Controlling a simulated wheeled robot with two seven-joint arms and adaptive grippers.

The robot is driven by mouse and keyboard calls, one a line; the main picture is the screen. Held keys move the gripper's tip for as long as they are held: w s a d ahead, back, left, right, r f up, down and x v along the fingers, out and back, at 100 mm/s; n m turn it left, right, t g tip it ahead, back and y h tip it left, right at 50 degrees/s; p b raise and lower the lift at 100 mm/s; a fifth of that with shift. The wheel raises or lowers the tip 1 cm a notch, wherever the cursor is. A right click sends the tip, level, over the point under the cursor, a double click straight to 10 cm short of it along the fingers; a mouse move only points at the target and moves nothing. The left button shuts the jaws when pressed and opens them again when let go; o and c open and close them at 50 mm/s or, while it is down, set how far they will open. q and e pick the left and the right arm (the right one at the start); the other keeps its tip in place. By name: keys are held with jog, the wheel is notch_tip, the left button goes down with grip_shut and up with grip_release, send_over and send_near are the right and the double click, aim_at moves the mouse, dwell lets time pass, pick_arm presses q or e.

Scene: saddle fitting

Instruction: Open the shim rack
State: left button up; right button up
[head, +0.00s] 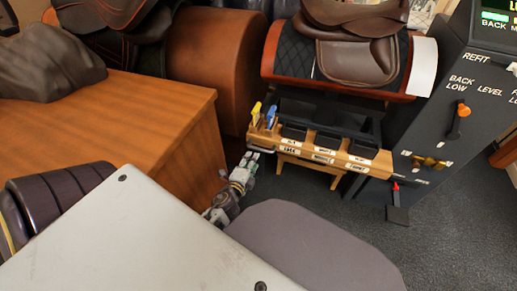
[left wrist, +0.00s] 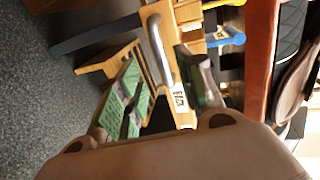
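The shim rack (head: 318,150) is a low wooden stand with dark compartments and white labels along its front, below the saddle. A metal bar handle (head: 261,150) is at its left front end. In the left wrist view the handle (left wrist: 158,48) is a bright curved bar on the wooden face. My left gripper (head: 250,160) is beside the rack's left end. In the left wrist view its green-padded fingers (left wrist: 162,72) are spread apart, with the handle ahead and between their tips. I cannot tell whether they touch it. My right gripper is not in view.
A brown saddle (head: 358,58) sits on a padded stand above the rack. Yellow and blue tools (head: 271,117) stand at the rack's left end. A dark control panel (head: 447,120) stands at right. A wooden desk (head: 130,125) is at left. Carpet is clear at lower right.

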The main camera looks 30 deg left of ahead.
aim_at(259, 149)
pick_arm(q)
jog(key=shift+x, duration=4.6)
grip_shut()
